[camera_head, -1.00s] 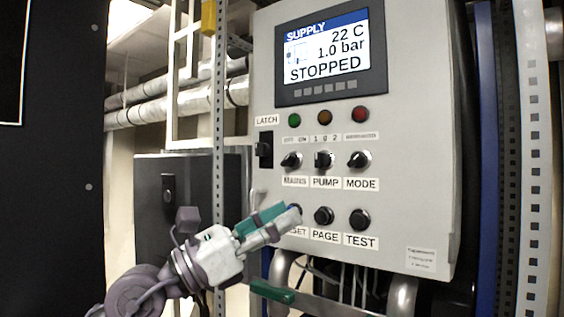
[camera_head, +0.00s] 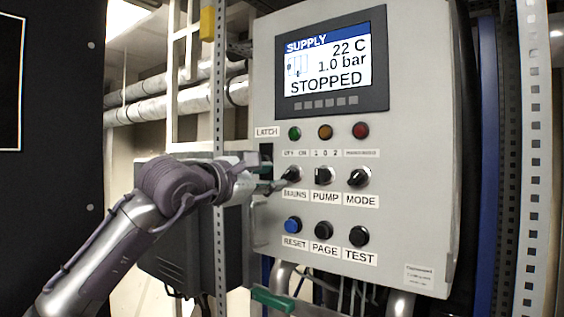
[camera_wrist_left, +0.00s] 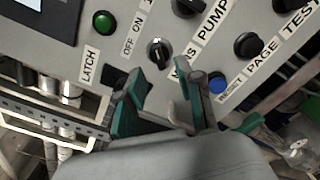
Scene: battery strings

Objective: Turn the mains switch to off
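The mains switch (camera_head: 291,175) is a black rotary knob above the MAINS label on the grey panel. It also shows in the left wrist view (camera_wrist_left: 158,53), where its white mark points nearer to ON than OFF. My left gripper (camera_head: 272,186) is close in front of the panel, just left of and beside the knob. In the left wrist view its two green-padded fingers (camera_wrist_left: 163,103) are spread apart with nothing between them. The knob lies beyond the tips; I cannot tell whether they touch the panel.
The PUMP knob (camera_head: 323,176) and MODE knob (camera_head: 358,177) sit to the right. The blue RESET button (camera_head: 292,225) is below. The latch (camera_head: 266,152) is at the panel's left, partly hidden by my gripper.

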